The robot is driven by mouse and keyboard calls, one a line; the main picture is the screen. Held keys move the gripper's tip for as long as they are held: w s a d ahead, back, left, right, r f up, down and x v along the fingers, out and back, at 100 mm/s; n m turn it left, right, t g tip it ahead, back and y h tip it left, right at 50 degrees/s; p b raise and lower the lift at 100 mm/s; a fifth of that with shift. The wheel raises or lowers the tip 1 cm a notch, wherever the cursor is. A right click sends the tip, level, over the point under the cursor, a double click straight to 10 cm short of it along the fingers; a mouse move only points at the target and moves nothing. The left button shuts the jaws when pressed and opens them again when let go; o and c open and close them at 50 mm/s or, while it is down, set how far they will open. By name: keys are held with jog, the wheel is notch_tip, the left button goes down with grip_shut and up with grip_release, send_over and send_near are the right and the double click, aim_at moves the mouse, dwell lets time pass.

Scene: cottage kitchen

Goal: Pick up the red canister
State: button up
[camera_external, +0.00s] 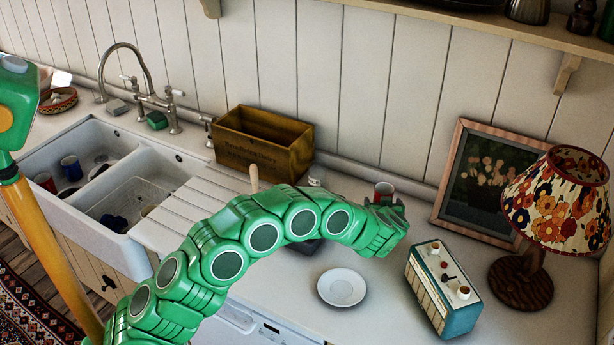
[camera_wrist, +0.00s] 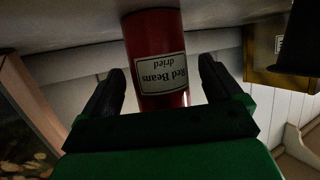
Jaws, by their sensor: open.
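The red canister (camera_wrist: 157,50) stands in the middle of the wrist view, with a pale label reading "Red Beans dried" upside down. My gripper (camera_wrist: 163,70) is open, with one dark finger on each side of the canister. Gaps show between the fingers and the canister, so it does not look gripped. In the external view, my green arm reaches over the counter to the wall side. The canister's top (camera_external: 384,187) shows there just beyond my gripper (camera_external: 385,203). Its lower part is hidden behind my gripper.
A white saucer (camera_external: 341,287), a teal and cream radio (camera_external: 442,288), a floral lamp (camera_external: 556,205) and a framed picture (camera_external: 482,185) are near the arm. A wooden box (camera_external: 262,145) stands left by the wall, near the double sink (camera_external: 160,160). A shelf (camera_external: 500,22) hangs above.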

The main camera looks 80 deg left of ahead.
jog(key=shift+x, duration=0.9)
jog(key=shift+s, duration=0.1)
jog(key=shift+d, duration=0.1)
jog(key=c, duration=1.2)
